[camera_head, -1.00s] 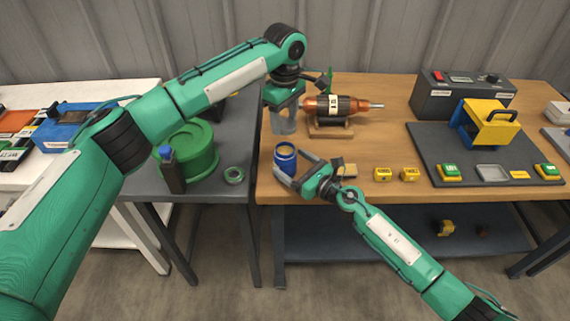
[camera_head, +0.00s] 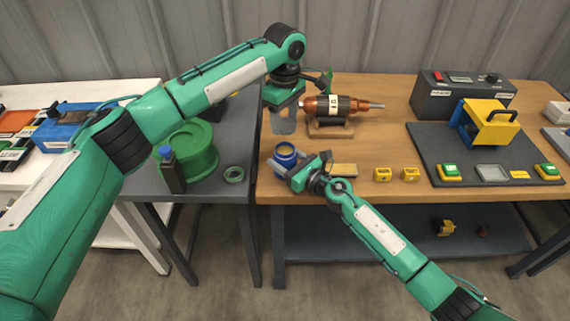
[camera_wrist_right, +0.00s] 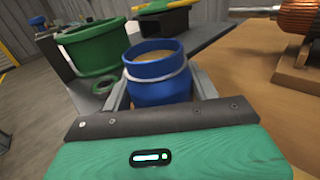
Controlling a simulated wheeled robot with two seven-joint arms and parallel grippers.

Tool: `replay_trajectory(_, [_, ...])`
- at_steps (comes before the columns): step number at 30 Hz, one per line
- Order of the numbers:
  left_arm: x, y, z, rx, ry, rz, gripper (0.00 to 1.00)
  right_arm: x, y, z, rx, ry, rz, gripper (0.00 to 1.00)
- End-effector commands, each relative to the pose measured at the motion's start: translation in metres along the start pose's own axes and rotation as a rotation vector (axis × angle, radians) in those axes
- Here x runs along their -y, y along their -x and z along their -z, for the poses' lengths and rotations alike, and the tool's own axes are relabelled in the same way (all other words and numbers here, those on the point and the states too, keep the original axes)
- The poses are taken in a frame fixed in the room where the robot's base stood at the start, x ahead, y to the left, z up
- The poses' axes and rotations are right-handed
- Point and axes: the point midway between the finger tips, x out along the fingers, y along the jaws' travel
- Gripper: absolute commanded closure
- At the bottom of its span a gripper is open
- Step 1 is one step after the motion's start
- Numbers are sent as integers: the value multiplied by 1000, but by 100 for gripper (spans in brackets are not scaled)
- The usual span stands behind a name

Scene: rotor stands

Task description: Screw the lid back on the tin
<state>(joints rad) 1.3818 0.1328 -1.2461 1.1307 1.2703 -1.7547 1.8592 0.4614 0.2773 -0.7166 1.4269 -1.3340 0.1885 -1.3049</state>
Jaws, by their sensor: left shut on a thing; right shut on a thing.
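The blue tin (camera_head: 286,153) stands open near the front left corner of the wooden table, with tan contents and a pale band below its rim. My right gripper (camera_head: 284,166) is shut on the tin, coming from the front right; in the right wrist view the tin (camera_wrist_right: 158,85) sits upright between its fingers. My left gripper (camera_head: 283,124) is higher, behind the tin and left of the rotor, fingers pointing down. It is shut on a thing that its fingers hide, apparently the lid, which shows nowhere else.
The copper rotor (camera_head: 335,105) on its wooden stand (camera_head: 328,131) is close to the right of my left gripper. Small yellow blocks (camera_head: 383,174) lie right of my right gripper. A green drum (camera_head: 198,147), a dark bottle (camera_head: 172,175) and a tape ring (camera_head: 234,174) occupy the grey table.

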Motion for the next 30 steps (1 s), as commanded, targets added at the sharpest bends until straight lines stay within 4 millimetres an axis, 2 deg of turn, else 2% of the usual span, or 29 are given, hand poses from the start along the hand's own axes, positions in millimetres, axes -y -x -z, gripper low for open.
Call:
replay_trajectory(5, [0,-8,0,1,0,1,67,0,0,0,0,0,0,81])
replay_trajectory(14, [0,-48,-1,0,0,1,67,0,0,0,0,0,0,81])
replay_trajectory(30, [0,-50,-1,-1,0,0,67,0,0,0,0,0,1,81])
